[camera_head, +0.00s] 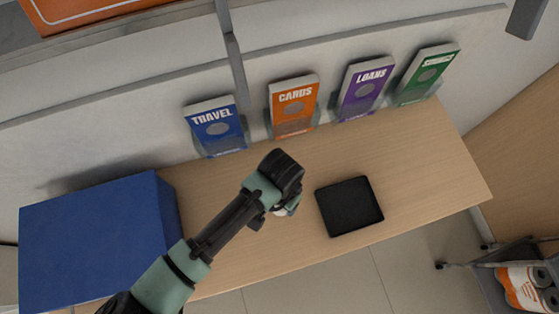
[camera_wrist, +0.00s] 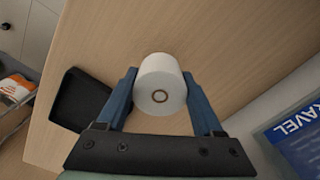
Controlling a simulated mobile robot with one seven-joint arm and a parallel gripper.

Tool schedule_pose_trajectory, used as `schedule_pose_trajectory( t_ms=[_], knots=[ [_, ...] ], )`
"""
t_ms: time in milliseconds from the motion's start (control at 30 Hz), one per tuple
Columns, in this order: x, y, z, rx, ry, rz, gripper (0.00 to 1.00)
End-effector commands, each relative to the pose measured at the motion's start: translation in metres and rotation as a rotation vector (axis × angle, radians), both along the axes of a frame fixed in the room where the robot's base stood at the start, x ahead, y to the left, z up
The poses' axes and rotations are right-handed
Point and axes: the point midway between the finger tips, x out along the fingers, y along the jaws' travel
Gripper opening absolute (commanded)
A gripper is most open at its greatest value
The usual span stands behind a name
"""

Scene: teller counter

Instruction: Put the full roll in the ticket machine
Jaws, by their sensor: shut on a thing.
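In the head view my gripper (camera_head: 278,207) is over the wooden counter, left of the black tray, and mostly hides the roll (camera_head: 292,206). I cannot tell whether the roll touches the counter. A large blue box (camera_head: 95,245) stands at the counter's left end. I cannot make out a ticket machine for certain.
The empty black tray (camera_head: 349,206) lies on the counter (camera_head: 430,165); it also shows in the wrist view (camera_wrist: 75,98). Several leaflet holders, such as the orange CARDS one (camera_head: 293,107), line the back. A trolley (camera_head: 490,285) with an orange-white pack stands lower right. The counter's right end is clear.

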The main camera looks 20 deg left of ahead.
Motion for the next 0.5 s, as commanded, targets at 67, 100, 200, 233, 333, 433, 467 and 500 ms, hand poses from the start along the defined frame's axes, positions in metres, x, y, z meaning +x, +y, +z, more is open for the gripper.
schedule_pose_trajectory(
  t_ms=[67,100,200,233,333,433,467,500],
  knots=[
    [-0.001,0.0,-0.008,0.001,0.003,-0.001,0.08],
    [-0.001,0.0,-0.014,0.002,0.004,-0.001,0.08],
    [-0.001,-0.001,-0.027,0.001,0.004,-0.002,0.08],
    [-0.001,-0.001,-0.03,0.0,0.003,-0.001,0.08],
    [-0.001,0.0,-0.037,0.001,0.002,-0.001,0.08],
    [-0.001,0.0,-0.039,0.0,0.001,-0.001,0.08],
    [-0.001,0.0,-0.039,0.0,0.001,-0.001,0.08],
    [-0.001,0.0,-0.039,0.0,0.001,-0.001,0.08]
  ],
)
